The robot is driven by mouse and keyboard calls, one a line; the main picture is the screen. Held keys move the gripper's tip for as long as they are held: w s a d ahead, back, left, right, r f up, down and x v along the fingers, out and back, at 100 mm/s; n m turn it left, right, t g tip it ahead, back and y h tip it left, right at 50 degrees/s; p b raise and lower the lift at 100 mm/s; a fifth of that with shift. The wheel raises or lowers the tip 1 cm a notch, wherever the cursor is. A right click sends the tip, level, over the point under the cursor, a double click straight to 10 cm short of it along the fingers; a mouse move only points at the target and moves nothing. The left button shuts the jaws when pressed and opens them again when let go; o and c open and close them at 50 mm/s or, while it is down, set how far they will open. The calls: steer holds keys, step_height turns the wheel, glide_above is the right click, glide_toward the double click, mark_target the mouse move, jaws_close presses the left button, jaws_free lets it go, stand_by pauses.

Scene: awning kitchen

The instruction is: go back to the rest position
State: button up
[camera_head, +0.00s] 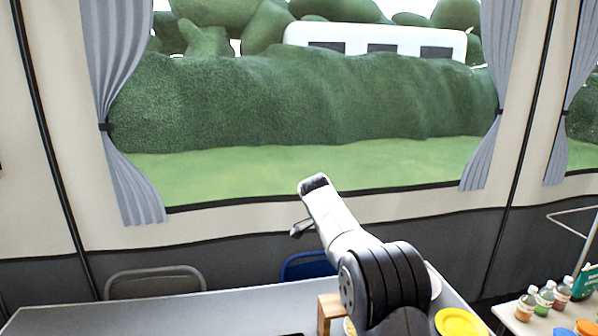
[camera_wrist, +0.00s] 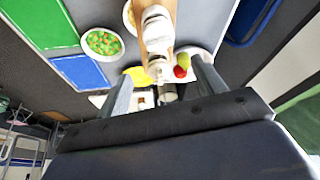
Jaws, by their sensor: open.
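My gripper (camera_wrist: 161,72) shows in the wrist view as two grey fingers standing apart, with nothing held between them. Beyond the fingers lies the grey table with dishes on it. In the head view my arm reaches up and away over the grey table (camera_head: 200,312), its end raised in front of the window. Only a small dark part of the gripper (camera_head: 301,228) shows there, and its fingers cannot be made out clearly.
A wooden stand (camera_head: 328,310) and yellow plate (camera_head: 460,323) are near my arm. A bowl of green and red food (camera_wrist: 102,44), blue board (camera_wrist: 80,71) and green board (camera_wrist: 45,22) lie on the table. Bottles (camera_head: 544,297) stand on a right-hand side table. Chairs (camera_head: 155,281) stand behind.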

steer(key=p+x, duration=0.1)
steer(key=x, duration=0.9)
steer(key=shift+f, duration=0.2)
steer(key=shift+r+n, duration=0.15)
steer(key=shift+n, duration=0.35)
steer(key=shift+s+r+n+t+y, duration=0.15)
steer(key=shift+n+t+y, duration=0.25)
steer(key=shift+n, duration=0.4)
steer(key=n+t+y+p, duration=0.1)
steer(key=n+p, duration=0.1)
steer(key=n, duration=0.2)
steer(key=shift+s+d+p, duration=0.1)
steer(key=shift+d+p, duration=0.05)
steer(key=shift+p, duration=0.25)
steer(key=n+p, duration=0.1)
steer(key=n, duration=0.1)
steer(key=n+y+p, duration=0.1)
steer(key=n+p, duration=0.1)
steer(key=shift+d+t+y, duration=0.15)
steer(key=shift+t+y, duration=0.15)
steer(key=shift+d+n+y+p, duration=0.15)
steer(key=shift+n+y+p, duration=0.65)
steer(key=shift+n+p, duration=1.2)
steer(key=shift+n, duration=0.3)
steer(key=b+v, duration=0.2)
steer(key=v, duration=0.4)
steer(key=shift+s, duration=0.1)
